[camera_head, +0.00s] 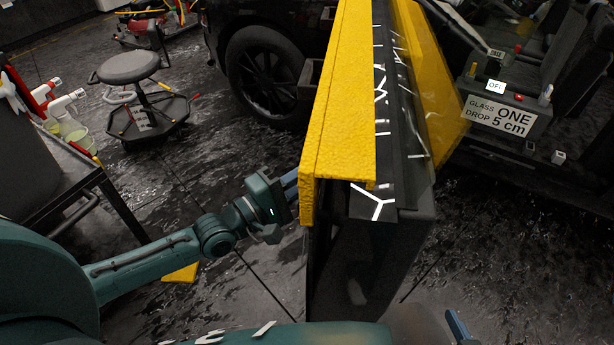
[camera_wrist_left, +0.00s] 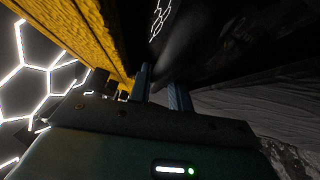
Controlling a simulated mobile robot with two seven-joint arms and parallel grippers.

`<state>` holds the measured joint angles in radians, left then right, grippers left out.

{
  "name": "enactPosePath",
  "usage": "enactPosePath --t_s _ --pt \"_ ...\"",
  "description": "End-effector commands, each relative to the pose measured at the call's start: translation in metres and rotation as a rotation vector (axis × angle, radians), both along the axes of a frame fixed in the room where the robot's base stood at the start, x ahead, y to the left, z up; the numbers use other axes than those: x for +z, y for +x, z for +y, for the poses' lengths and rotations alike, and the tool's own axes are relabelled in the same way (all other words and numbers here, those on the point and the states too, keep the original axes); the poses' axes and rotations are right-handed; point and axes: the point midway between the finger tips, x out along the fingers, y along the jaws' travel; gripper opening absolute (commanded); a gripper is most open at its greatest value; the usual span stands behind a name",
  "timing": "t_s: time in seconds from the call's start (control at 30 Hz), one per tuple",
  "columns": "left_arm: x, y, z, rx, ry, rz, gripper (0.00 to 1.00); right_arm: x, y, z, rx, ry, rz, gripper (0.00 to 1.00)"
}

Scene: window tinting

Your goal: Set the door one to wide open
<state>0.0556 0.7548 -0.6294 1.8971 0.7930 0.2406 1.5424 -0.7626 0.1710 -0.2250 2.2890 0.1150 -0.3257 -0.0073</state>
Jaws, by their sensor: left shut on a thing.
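A yellow and black door (camera_head: 338,110) stands edge-on in the middle of the head view, swung out from the dark car on the right; I take it as door one. My left gripper (camera_head: 291,179) is at the left side of its near yellow edge, shut on the door; the contact is partly hidden. In the left wrist view the two fingers of my left gripper (camera_wrist_left: 160,88) reach up beside the yellow door panel (camera_wrist_left: 85,35). Of my right gripper (camera_head: 457,325) only a blue finger shows at the bottom, below the door, apart from it.
A sign (camera_head: 499,116) reading "GLASS ONE DROP 5 cm" is at the car's opening, right of the door. A round stool (camera_head: 129,68) stands at the upper left. A table (camera_head: 92,190) with spray bottles (camera_head: 65,103) is at the left. Dark floor between is mostly clear.

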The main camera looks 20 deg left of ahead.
Motion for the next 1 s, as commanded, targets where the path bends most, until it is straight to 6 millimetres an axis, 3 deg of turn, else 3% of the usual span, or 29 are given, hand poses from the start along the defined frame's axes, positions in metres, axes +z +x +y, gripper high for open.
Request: enactPosePath --t_s 0.03,0.17,0.2,0.47,0.77,1.0 --pt "0.004 0.004 0.008 0.015 -0.001 -0.01 0.0 0.0 -0.001 0.0 0.0 -0.001 0.003 0.36" --pt "0.003 0.004 0.008 0.016 -0.001 -0.008 0.0 -0.001 -0.002 0.0 0.001 -0.001 0.005 0.36" --pt "0.003 0.004 0.008 0.016 0.0 -0.007 0.21 -0.001 -0.002 0.0 0.001 -0.001 0.005 0.36" --pt "0.002 0.003 0.006 0.011 -0.001 -0.005 0.41 -0.002 -0.002 0.001 0.005 -0.001 0.008 0.36" --pt "0.0 -0.001 0.007 0.009 0.001 -0.003 0.41 -0.001 0.001 0.002 0.005 -0.002 0.001 0.36" --pt "-0.006 -0.034 0.031 0.009 0.006 0.001 0.41 -0.001 0.002 0.001 0.005 -0.002 -0.002 0.36"
